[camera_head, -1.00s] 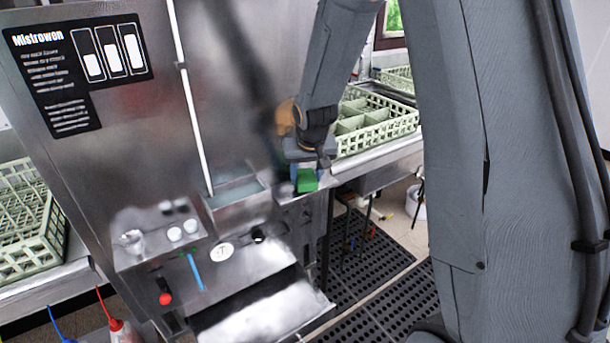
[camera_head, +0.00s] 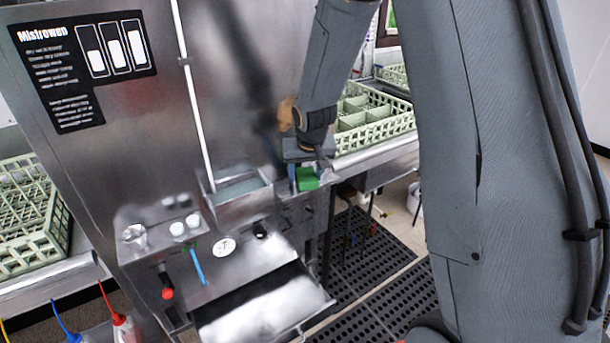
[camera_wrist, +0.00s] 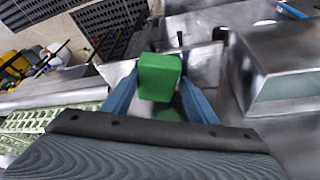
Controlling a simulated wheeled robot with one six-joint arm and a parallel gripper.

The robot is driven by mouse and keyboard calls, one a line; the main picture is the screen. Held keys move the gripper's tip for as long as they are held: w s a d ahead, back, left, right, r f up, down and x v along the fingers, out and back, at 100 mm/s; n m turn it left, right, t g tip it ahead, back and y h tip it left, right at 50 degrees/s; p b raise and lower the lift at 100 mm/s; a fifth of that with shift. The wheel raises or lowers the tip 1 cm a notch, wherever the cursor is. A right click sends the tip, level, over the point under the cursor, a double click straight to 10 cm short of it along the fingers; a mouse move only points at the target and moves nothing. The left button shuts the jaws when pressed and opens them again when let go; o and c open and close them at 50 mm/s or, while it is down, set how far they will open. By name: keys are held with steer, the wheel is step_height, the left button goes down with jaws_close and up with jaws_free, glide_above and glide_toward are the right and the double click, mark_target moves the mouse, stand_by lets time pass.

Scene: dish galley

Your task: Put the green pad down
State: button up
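The green pad (camera_head: 307,179) is a small bright green block at the tip of my gripper (camera_head: 305,178), in front of the steel machine. In the wrist view the pad (camera_wrist: 160,75) sits between the two blue fingers of my gripper (camera_wrist: 159,82). The fingers are against its sides, so my gripper looks shut on it. A green tint shows on the steel below the pad. I cannot tell whether the pad touches the steel.
An open steel box (camera_head: 238,200) is on the machine front, left of the pad; it shows at right in the wrist view (camera_wrist: 285,75). Green racks (camera_head: 375,125) stand on the counter behind. A steel drawer (camera_head: 262,305) juts out below. Black mats (camera_head: 365,255) cover the floor.

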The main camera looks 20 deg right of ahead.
steer(key=shift+s+d+f, duration=0.25)
steer(key=shift+f, duration=0.1)
steer(key=shift+d+r+p, duration=0.3)
steer(key=shift+r, duration=0.25)
steer(key=a+b+v, duration=0.1)
steer(key=b+v, duration=0.2)
steer(key=v, duration=0.8)
steer(key=s+f+g, duration=0.1)
steer(key=s+f, duration=0.3)
steer(key=s, duration=0.6)
steer(key=s+f+g, duration=0.2)
steer(key=s+f, duration=0.2)
steer(key=s, duration=0.6)
steer(key=shift+d+f+n, duration=0.15)
steer(key=shift+d+n, duration=0.15)
steer(key=shift+n, duration=0.1)
